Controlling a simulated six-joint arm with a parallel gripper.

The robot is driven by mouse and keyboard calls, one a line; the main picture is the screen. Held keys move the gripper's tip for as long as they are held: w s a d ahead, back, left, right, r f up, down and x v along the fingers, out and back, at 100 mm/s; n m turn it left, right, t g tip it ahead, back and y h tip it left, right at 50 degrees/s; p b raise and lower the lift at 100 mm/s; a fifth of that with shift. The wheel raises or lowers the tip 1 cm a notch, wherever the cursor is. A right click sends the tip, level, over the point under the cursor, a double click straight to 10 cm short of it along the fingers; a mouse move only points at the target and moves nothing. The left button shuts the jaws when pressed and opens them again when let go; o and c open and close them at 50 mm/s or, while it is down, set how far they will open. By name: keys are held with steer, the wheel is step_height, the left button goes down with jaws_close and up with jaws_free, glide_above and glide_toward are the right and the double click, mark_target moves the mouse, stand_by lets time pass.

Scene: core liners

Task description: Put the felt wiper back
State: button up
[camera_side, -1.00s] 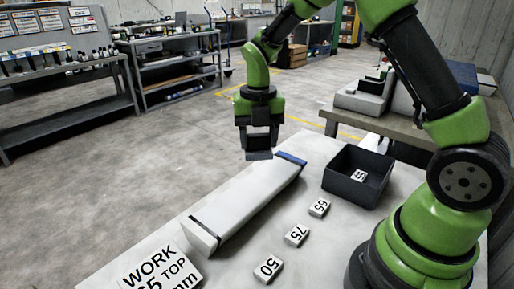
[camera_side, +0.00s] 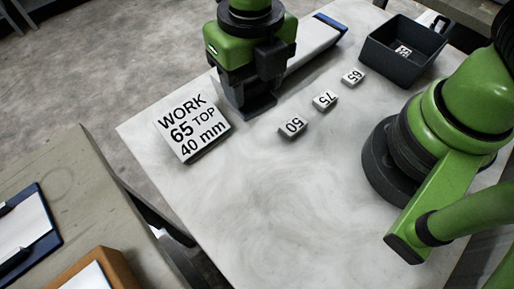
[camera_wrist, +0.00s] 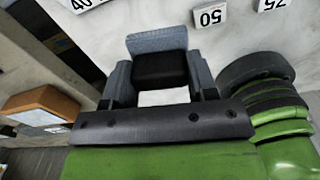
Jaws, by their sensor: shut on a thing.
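My gripper (camera_side: 252,75) is shut on the felt wiper, a dark block (camera_wrist: 160,70) with a grey-blue felt strip along one edge. The wiper also shows in the side view (camera_side: 257,106), low over the pale table, between the work sign and the 50 tile. I cannot tell whether it touches the table. In the wrist view the two fingers (camera_wrist: 160,84) stand on either side of the block. The long white core liner (camera_side: 312,45), with a blue far end, lies behind my gripper, which hides its near end.
The work sign (camera_side: 193,126) reads "65 TOP 40 mm". Loose tiles 50 (camera_side: 292,126), 75 (camera_side: 325,99) and 65 (camera_side: 353,77) lie to the right. A dark bin (camera_side: 388,64) holds another tile. The front of the table (camera_side: 270,200) is clear. A clipboard (camera_side: 22,238) lies on a side bench.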

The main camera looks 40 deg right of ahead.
steer(key=shift+n, duration=0.8)
steer(key=s+a+f, duration=0.1)
steer(key=s+f, duration=0.1)
steer(key=f, duration=0.1)
steer(key=s+a+f, duration=0.1)
steer(key=s+f, duration=0.1)
steer(key=shift+a+f, duration=0.15)
steer(key=shift+a, duration=0.2)
steer(key=shift+f, duration=2.6)
steer(key=shift+f, duration=0.15)
steer(key=o, duration=0.9)
step_height(320, 180, up, 12)
steer(key=shift+r, duration=0.25)
